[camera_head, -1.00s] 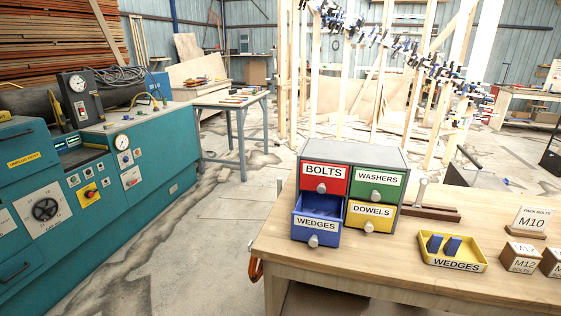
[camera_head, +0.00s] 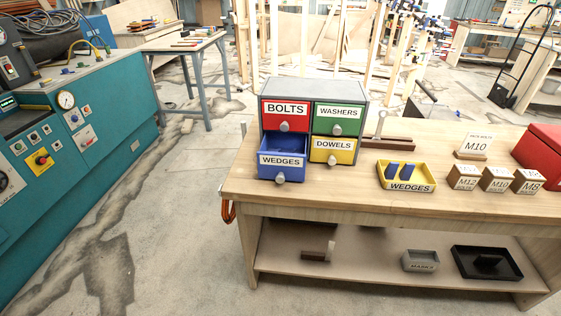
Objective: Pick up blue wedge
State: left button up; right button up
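Two blue wedges stand side by side in a yellow tray (camera_head: 411,187) labelled WEDGES on the wooden workbench. The left blue wedge (camera_head: 392,170) and the right blue wedge (camera_head: 409,172) are close together near the tray's back. A small drawer cabinet (camera_head: 318,90) stands to the left of the tray. Its lower left blue WEDGES drawer (camera_head: 283,161) is pulled open; I see no wedge in the visible part of its inside. Neither of my grippers is in view.
Wooden blocks labelled M12 (camera_head: 463,178), M10 and M8 and an M10 sign (camera_head: 475,146) stand right of the tray. A red box (camera_head: 540,153) is at the right edge. Bare bench top (camera_head: 330,190) lies in front. A teal machine (camera_head: 100,130) stands left across open floor.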

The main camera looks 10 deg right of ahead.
aim_at(405, 174)
jog(key=z, duration=1.3)
